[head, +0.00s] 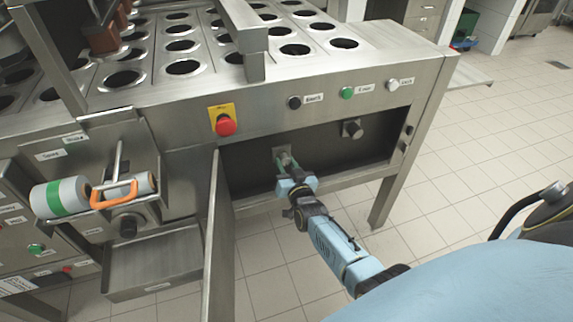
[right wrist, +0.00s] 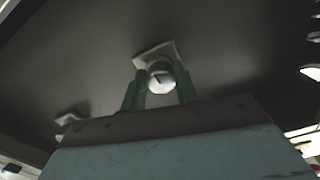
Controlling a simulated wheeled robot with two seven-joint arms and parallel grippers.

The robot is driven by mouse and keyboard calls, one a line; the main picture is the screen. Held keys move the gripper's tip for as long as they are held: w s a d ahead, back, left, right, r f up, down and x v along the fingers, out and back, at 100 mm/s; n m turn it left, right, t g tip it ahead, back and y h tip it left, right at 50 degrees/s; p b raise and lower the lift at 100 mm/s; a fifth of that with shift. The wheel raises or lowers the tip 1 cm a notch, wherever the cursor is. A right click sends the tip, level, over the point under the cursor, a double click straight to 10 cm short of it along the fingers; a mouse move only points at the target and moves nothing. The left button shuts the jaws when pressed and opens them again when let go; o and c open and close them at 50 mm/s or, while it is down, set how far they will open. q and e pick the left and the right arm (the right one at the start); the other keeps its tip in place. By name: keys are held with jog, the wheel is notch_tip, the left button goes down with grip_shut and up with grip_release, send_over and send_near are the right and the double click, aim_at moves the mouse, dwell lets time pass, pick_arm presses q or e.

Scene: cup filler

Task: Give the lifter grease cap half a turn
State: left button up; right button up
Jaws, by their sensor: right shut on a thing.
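A pale round cap (right wrist: 160,74) with a dark mark on its face sits on a small square plate inside the recess of the filler machine. My right gripper (right wrist: 158,88) has its green fingers shut on the sides of this cap, seen from close by in the right wrist view. In the head view my right gripper (head: 285,163) reaches into the open bay, and its fingers mostly hide the cap. I cannot read a label at the cap. My left gripper is not in view.
A second dark knob (head: 352,129) is on the bay's back wall, to the right. An open door panel (head: 213,240) stands left of my right arm. A red emergency button (head: 226,125) and several push buttons are above. The tiled floor (head: 470,180) at right is clear.

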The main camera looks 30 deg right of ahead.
jog(key=shift+m, duration=0.5)
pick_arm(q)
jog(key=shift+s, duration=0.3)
pick_arm(e)
jog(key=o, duration=1)
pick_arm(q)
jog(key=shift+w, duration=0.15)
